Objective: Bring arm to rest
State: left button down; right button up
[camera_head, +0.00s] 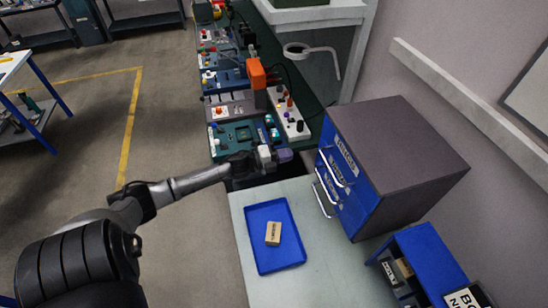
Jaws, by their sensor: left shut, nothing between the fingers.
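My left arm reaches in from the lower left, and its gripper (281,156) is at the near end of the row of machines. The gripper is shut with nothing visible in it. It is beyond the far edge of the blue tray (262,262) and close to the nearest green machine (229,141). Fine detail at the fingertips is too small to make out. My right gripper is out of the picture.
A small tan box (273,233) lies in the blue tray on the pale table (335,285). A blue drawer cabinet (345,190) stands right of the gripper. An orange-topped device (256,73) rises among the machines behind. Open floor (85,150) lies to the left.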

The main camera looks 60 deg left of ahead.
pick_arm(q)
jog(key=shift+v, duration=1.9)
